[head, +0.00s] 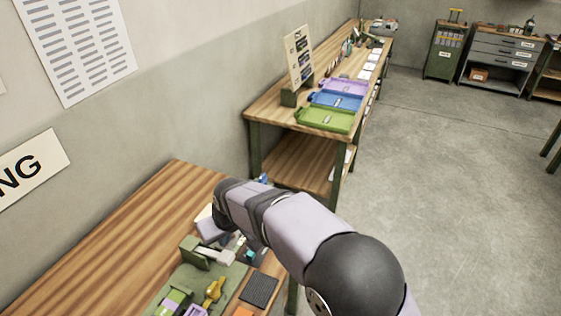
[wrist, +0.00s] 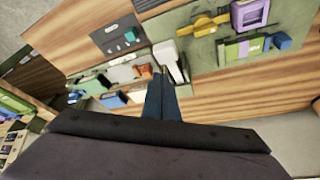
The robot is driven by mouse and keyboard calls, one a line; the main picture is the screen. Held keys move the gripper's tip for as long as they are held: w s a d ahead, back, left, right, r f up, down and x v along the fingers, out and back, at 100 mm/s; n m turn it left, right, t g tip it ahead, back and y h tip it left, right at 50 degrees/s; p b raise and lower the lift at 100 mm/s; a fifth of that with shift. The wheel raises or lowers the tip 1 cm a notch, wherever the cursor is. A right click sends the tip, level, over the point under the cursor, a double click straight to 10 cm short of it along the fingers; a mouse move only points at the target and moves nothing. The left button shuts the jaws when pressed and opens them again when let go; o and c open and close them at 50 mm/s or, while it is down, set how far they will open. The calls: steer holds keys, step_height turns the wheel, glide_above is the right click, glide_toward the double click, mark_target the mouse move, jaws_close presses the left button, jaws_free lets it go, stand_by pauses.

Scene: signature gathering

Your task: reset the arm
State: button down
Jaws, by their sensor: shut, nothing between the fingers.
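My arm reaches from the lower right of the head view over the edge of the near wooden table (head: 95,245). In the wrist view my gripper (wrist: 163,75) shows as two dark fingers close together, shut and empty, above the table. The fingertips appear beside a white and grey part (wrist: 170,62) on the table, and I cannot tell whether they touch it. In the head view the gripper is hidden behind my arm.
A green mat (head: 215,280) holds a yellow tool (head: 213,291) and other small items. A dark pad (head: 259,290) lies near the table edge. A farther bench carries purple, blue (head: 337,101) and green (head: 325,120) trays. The floor (head: 450,180) at right is clear.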

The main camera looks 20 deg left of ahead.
steer(key=w+d+m+h, duration=0.1)
steer(key=w+d+m, duration=0.2)
steer(key=d, duration=1.1)
steer(key=w+d+m+h, duration=0.2)
steer(key=w+d+m, duration=0.1)
steer(key=d, duration=1)
steer(key=s+d+f+m+g, duration=0.1)
steer(key=s+d+m, duration=0.2)
steer(key=s+d, duration=0.4)
steer(key=s+d+f+m+g+h, duration=0.1)
steer(key=s+d+m, duration=0.2)
steer(key=s+d, duration=0.5)
steer(key=d, duration=0.7)
steer(key=shift+d, duration=0.35)
steer(key=shift+f, duration=0.1)
